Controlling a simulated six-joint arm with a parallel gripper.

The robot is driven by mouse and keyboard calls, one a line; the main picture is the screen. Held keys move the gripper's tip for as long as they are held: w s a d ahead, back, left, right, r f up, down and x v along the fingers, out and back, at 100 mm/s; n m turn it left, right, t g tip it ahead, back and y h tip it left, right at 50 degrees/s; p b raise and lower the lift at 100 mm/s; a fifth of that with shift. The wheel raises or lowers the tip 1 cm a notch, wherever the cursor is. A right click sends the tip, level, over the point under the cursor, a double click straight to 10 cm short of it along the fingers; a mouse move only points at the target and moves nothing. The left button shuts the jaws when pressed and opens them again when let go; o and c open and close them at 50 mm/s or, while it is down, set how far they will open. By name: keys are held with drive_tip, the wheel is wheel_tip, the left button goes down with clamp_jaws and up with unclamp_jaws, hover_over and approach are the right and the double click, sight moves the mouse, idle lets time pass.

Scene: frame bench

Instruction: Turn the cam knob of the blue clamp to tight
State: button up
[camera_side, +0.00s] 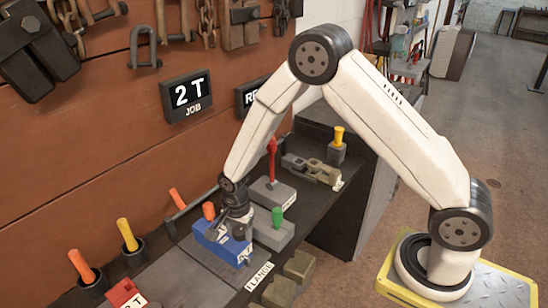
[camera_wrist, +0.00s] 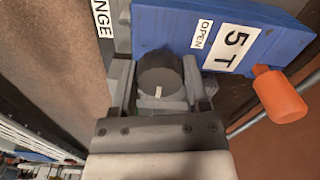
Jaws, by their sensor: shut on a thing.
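The blue clamp (camera_side: 205,236) sits on the dark bench at the lower middle of the side view, with an orange handle (camera_side: 208,211) at its back. In the wrist view its blue body (camera_wrist: 165,22) carries the labels "5 T" and "OPEN", and the orange handle (camera_wrist: 280,95) is at the right. The dark round cam knob (camera_wrist: 160,70) has a short white mark on its near side, pointing down in the picture. My gripper (camera_wrist: 160,85) is shut on the knob, a finger on either side. In the side view my gripper (camera_side: 237,225) hides most of the knob.
A grey block with a green handle (camera_side: 277,217) stands close right of the blue clamp, and a red-levered clamp (camera_side: 272,160) behind it. A "FLANGE" label (camera_side: 258,276) lies in front. A "2 T JOB" sign (camera_side: 187,96) hangs on the wall. A red block (camera_side: 123,293) sits left.

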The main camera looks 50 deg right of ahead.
drive_tip(key=shift+w+a, duration=0.2)
drive_tip(key=o, duration=1.1)
drive_tip(key=shift+o, duration=0.9)
drive_tip(key=shift+s+d, duration=0.1)
drive_tip(key=shift+r, duration=0.1)
drive_tip(key=shift+r, duration=3.85)
drive_tip(key=shift+s+d+r+n, duration=0.3)
drive_tip(key=shift+s+r+n, duration=0.2)
drive_tip(key=shift+n, duration=0.2)
drive_tip(key=s+d+r+n+t, duration=0.1)
drive_tip(key=s+d+r+n, duration=0.1)
drive_tip(key=s+n, duration=0.4)
drive_tip(key=s+d+r+n+t, duration=0.1)
drive_tip(key=s+d+r+n, duration=0.1)
drive_tip(key=s+n, duration=0.5)
drive_tip(key=shift+s+d+r+n+t, duration=0.3)
drive_tip(key=shift+d+r+n, duration=0.1)
drive_tip(key=shift+r, duration=0.4)
